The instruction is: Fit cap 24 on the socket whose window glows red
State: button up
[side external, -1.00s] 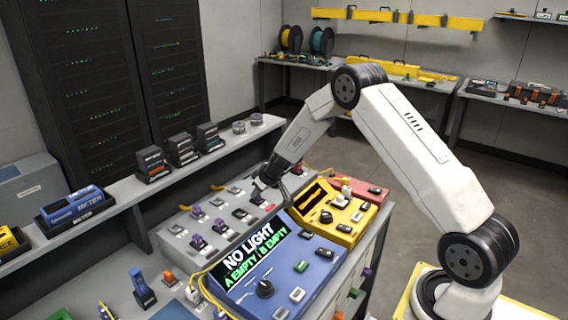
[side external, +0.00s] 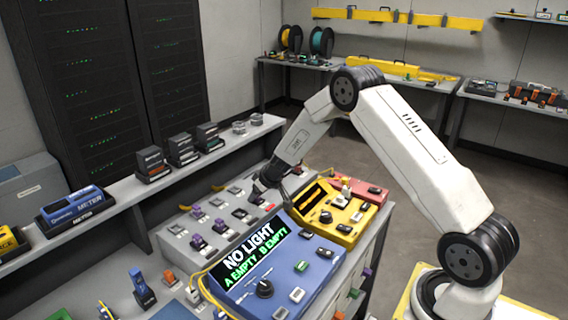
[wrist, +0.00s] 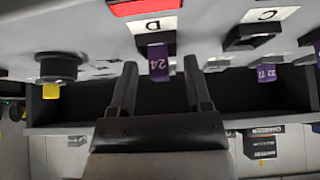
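Purple cap 24 (wrist: 158,64) shows in the wrist view at the black socket (wrist: 155,40) beside the label D. A red glowing window (wrist: 145,6) lies at the top edge on the far side of that label. My gripper (wrist: 160,64) is open, with one finger on each side of cap 24 and a gap on both sides. I cannot tell how firmly the cap sits in the socket. In the side view my gripper (side external: 270,183) is small and dark over the grey panel (side external: 178,242), and cap 24 cannot be picked out there.
Other purple caps (wrist: 265,72) sit near socket C (wrist: 250,35) on the right in the wrist view. In the side view a blue box (side external: 312,272) reading NO LIGHT and a yellow box (side external: 345,215) stand close to my gripper.

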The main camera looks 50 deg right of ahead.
jog(key=shift+s+r, duration=0.1)
jog(key=shift+v, duration=3.8)
jog(key=shift+a, duration=0.1)
jog(key=s+a+r+g, duration=0.2)
jog(key=s+a, duration=0.6)
jog(key=s, duration=0.4)
jog(key=s+a+r+g, duration=0.2)
jog(key=s+a, duration=0.6)
jog(key=s, duration=0.5)
jog(key=shift+a, duration=0.15)
